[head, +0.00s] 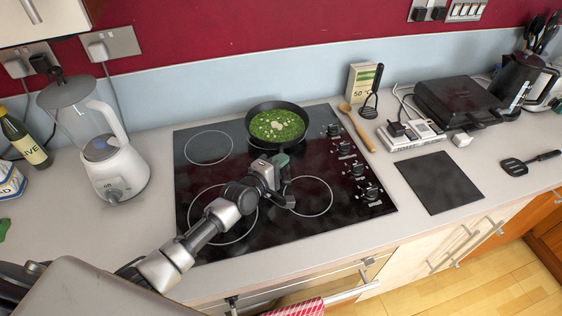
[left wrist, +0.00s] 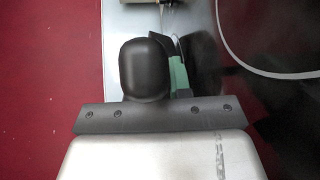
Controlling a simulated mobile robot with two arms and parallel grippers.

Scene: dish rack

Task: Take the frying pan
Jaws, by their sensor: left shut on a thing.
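The frying pan (head: 252,112) is dark and round, with green food and pale bits in it. It sits level at the back middle of the black hob in the head view. My left gripper (head: 280,164) is at the pan's near side and shut on its handle, which the gripper mostly hides. In the left wrist view a black finger (left wrist: 146,70) of my left gripper stands beside a narrow green piece, which I cannot identify surely. My right gripper is not in view.
The hob (head: 190,178) has knobs (head: 358,168) on its right. A blender (head: 110,150) stands to the left. A wooden spoon (head: 358,130), a box (head: 361,80), a black grill (head: 458,102) and a dark mat (head: 438,183) are to the right. The front counter is mostly clear.

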